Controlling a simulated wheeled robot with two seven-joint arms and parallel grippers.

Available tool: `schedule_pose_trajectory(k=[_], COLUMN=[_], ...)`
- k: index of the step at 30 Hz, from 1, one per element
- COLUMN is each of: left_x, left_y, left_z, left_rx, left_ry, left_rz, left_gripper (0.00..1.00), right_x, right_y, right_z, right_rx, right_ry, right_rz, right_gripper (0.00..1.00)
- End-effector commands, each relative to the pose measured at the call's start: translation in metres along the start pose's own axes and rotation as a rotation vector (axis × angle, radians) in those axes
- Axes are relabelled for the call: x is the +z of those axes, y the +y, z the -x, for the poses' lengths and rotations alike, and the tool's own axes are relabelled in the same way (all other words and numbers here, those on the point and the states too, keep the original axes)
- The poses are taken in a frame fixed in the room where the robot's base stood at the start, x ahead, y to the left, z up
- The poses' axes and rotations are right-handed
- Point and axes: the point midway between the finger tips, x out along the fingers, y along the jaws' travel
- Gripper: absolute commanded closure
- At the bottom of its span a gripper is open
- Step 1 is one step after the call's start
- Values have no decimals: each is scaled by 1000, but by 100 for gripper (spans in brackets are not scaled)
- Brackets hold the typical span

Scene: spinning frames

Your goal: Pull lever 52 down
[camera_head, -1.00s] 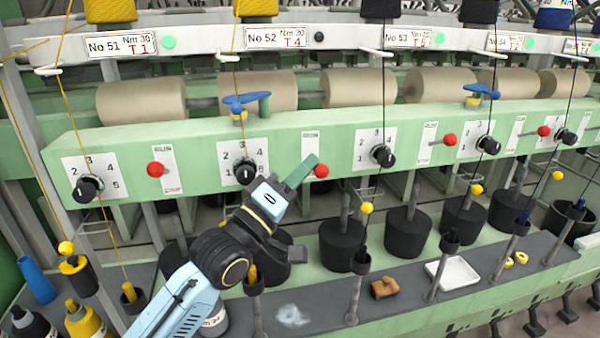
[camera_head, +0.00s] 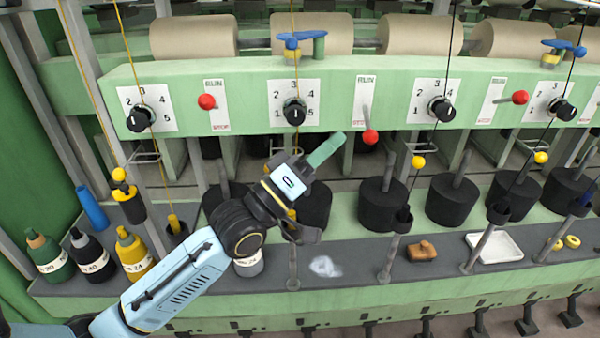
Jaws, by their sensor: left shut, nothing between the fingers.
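Lever 52 has a red knob (camera_head: 370,137) on a short grey stem. It hangs over the lower edge of the green beam, below its RUN/STOP plate (camera_head: 366,92). My left gripper (camera_head: 326,149) is shut and empty, its green tip pointing up and right. In the picture the tip is just left of the knob, with a visible gap between them. The dial of position 52 (camera_head: 295,113) is on the beam, up and left of the tip. My right gripper is out of view.
The neighbouring red knobs, one left (camera_head: 206,101) and one right (camera_head: 520,97), sit higher on their plates. Below are black cylinders (camera_head: 382,203), upright rods, a white tray (camera_head: 495,247), a brown object (camera_head: 422,251) and several bottles (camera_head: 133,254) at left.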

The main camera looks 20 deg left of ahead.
Motion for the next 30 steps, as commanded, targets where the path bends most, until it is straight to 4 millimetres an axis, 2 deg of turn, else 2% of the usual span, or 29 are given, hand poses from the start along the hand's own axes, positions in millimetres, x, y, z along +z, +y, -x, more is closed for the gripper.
schedule_pose_trajectory(k=[1,6,12,19,30], left_x=[1,1,1,0,0], left_y=[-2,-2,-1,0,0], left_z=[13,45,68,76,76], left_rx=[-3,-3,-1,1,1], left_ry=[-2,-2,-1,1,1], left_rz=[0,-1,0,1,0], left_gripper=[100,100,100,100,100], right_x=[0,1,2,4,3], right_y=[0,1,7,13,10], right_z=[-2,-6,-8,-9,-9], right_rx=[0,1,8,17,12], right_ry=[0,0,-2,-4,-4], right_rz=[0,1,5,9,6], right_gripper=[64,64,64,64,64])
